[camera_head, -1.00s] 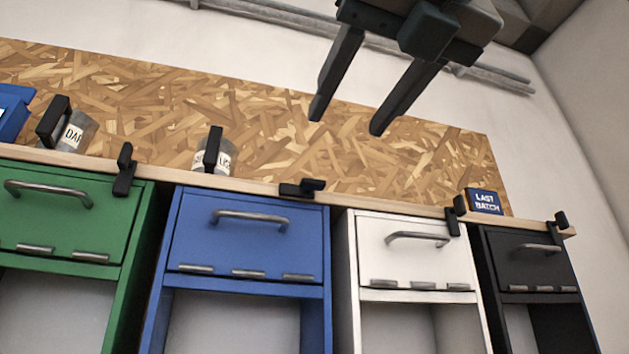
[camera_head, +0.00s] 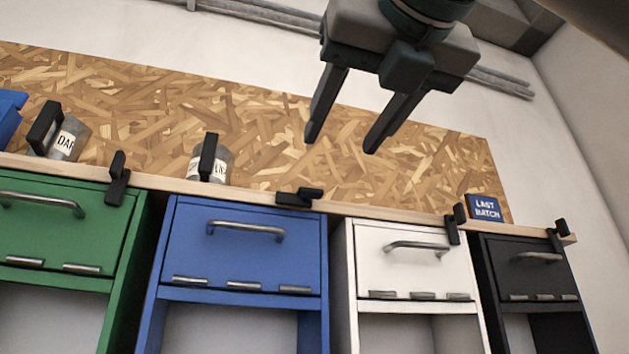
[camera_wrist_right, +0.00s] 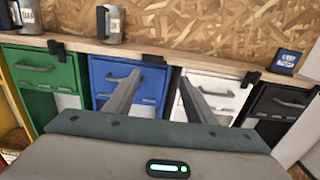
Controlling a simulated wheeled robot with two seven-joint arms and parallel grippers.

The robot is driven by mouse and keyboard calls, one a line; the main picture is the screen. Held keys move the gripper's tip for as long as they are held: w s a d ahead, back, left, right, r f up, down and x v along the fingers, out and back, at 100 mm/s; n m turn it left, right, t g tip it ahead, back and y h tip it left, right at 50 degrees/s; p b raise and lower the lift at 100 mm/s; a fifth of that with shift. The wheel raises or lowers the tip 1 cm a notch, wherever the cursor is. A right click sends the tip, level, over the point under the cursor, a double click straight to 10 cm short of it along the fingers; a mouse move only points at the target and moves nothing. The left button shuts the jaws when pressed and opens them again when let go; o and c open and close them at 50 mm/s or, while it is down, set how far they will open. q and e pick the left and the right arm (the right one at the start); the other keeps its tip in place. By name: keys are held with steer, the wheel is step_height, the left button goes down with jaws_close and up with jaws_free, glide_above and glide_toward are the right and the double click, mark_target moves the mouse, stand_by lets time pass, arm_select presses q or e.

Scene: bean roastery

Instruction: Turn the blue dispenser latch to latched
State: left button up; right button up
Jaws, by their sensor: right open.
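The blue dispenser (camera_head: 243,244) stands between the green and white ones, its front flap closed below a metal handle. Its black latch (camera_head: 299,197) sits at the shelf edge above the flap's upper right corner and lies sideways, unlike the more upright latches beside it. The latch also shows in the right wrist view (camera_wrist_right: 154,60). My right gripper (camera_head: 340,142) is open and empty, above and to the right of the blue latch, apart from it. In the right wrist view its fingers (camera_wrist_right: 160,85) point toward the blue and white dispensers. My left gripper is not in view.
The green (camera_head: 62,225), white (camera_head: 413,262) and black (camera_head: 530,268) dispensers each have a black latch at the shelf edge. Two labelled mugs (camera_head: 69,140) (camera_head: 220,165) and a LAST BATCH sign (camera_head: 484,208) stand on the wooden shelf (camera_head: 380,211).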

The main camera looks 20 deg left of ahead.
mark_target(312, 187)
steer(key=p+x, duration=0.6)
steer(key=x, duration=0.7)
steer(key=shift+a, duration=0.1)
steer(key=c, duration=1)
